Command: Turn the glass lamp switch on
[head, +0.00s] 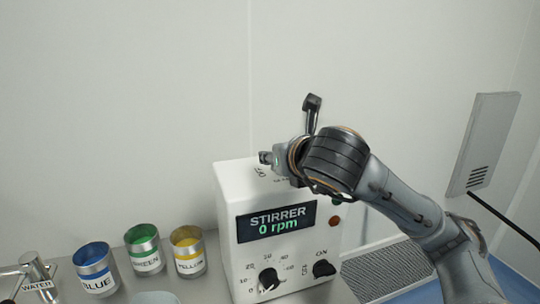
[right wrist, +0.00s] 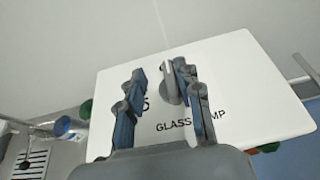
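The glass lamp switch is a grey rounded knob (right wrist: 169,88) on the white top of the stirrer box, beside the partly covered words "GLASS LAMP". My right gripper (right wrist: 159,75) is over this top with its fingers apart. The knob shows between the fingers, close to the right-hand one in the picture; I cannot tell whether they touch. In the head view my right gripper (head: 272,158) is at the top of the white stirrer box (head: 227,200), and my arm hides much of that top. My left gripper is not in view.
The box front has a display (head: 276,220) reading "0 rpm", a speed dial (head: 268,279), an ON knob (head: 323,268) and a red-brown round light (head: 335,221). Blue (head: 97,281), green (head: 144,260) and yellow (head: 188,263) cups stand left. A grey wall panel (head: 483,140) is at right.

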